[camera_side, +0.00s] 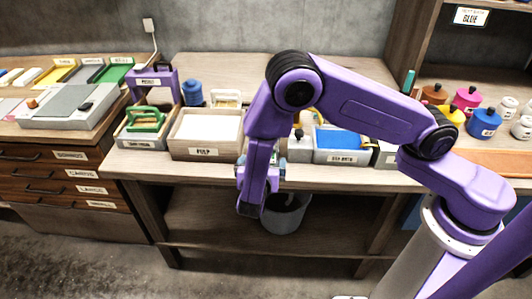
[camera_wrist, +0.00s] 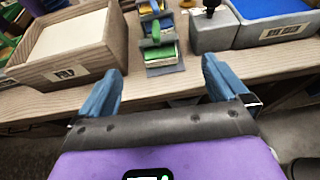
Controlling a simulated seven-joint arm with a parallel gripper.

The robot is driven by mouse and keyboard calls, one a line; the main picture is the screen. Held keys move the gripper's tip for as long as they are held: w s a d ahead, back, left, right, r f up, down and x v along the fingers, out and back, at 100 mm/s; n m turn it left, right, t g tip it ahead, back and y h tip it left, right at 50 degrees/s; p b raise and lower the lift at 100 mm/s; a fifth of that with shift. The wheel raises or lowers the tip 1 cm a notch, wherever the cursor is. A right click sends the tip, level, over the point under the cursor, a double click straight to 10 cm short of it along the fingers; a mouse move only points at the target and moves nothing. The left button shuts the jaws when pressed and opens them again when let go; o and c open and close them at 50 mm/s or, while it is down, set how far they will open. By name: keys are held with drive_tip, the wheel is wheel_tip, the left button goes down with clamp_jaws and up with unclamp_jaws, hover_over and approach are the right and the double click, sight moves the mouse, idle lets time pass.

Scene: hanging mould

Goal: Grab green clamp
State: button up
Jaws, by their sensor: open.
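The green clamp (camera_wrist: 157,52) shows in the wrist view as a green piece on a small grey holder near the table's front edge. Yellow and blue pieces stand behind it in the same row. My gripper (camera_wrist: 163,72) is open and empty, its two blue-grey fingers spread to either side of the holder's line. The clamp lies ahead of the fingertips, apart from them. In the side view my gripper (camera_side: 275,172) is at the front edge of the table, and my arm mostly hides the holder.
The pulp tray (camera_wrist: 65,48) is left of the holder; a grey container (camera_wrist: 212,36) and blue bath tray (camera_wrist: 270,30) are right. In the side view, a bucket (camera_side: 285,215) stands below the table edge. A green-handled item (camera_side: 146,118) sits in a left bin.

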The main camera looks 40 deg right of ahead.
drive_tip(key=x, duration=1)
drive_tip(key=shift+w+d+f, duration=0.2)
drive_tip(key=shift+f, duration=0.05)
drive_tip(key=shift+a+f+x, duration=0.1)
drive_tip(key=shift+f+x, duration=0.05)
drive_tip(key=shift+x, duration=1.15)
drive_tip(key=shift+a+f+x, duration=0.15)
drive_tip(key=shift+x, duration=1.2)
drive_tip(key=shift+w, duration=0.1)
drive_tip(key=c, duration=0.9)
drive_tip(key=shift+r, duration=0.15)
